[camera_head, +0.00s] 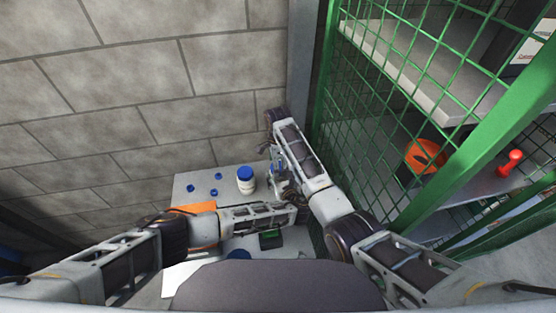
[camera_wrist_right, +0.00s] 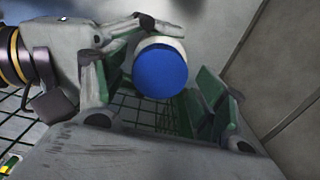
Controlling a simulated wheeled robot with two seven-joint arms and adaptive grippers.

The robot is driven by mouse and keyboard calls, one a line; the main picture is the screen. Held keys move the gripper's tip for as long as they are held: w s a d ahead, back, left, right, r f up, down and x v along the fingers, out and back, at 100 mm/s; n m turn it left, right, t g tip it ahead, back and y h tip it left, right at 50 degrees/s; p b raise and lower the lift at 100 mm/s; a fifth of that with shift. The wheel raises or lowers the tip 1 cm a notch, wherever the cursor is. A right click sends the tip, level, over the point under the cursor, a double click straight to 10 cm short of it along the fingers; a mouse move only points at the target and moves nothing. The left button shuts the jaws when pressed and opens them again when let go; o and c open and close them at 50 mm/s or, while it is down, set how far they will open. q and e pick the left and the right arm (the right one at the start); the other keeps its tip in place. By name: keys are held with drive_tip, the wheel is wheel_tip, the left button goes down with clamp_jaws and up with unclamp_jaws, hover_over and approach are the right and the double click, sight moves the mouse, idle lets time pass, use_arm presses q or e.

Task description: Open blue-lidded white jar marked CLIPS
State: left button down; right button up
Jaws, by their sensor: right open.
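The white jar (camera_head: 246,186) with a blue lid (camera_head: 245,172) stands upright on the grey table; its marking is too small to read. In the right wrist view the blue lid (camera_wrist_right: 160,72) faces the camera, with some white of the jar at its upper edge. My right gripper (camera_wrist_right: 165,105) is open, its green-padded fingers spread to the left and right of the lid, with no clear grip on it. In the head view my right gripper (camera_head: 279,178) is right of the jar. My left forearm crosses in front of the jar; the left fingers cannot be made out clearly.
Several small blue caps (camera_head: 217,177) lie left of the jar on the table (camera_head: 183,178). An orange item (camera_head: 193,208) and a dark green device (camera_head: 270,239) lie nearer. A green mesh cage (camera_head: 405,85) with shelves borders the right; a brick wall (camera_head: 120,80) stands behind.

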drive_tip(key=shift+f, duration=0.25)
drive_tip(key=shift+c, duration=0.4)
drive_tip(key=c, duration=1)
drive_tip(key=shift+n, duration=0.3)
drive_tip(key=n, duration=0.6)
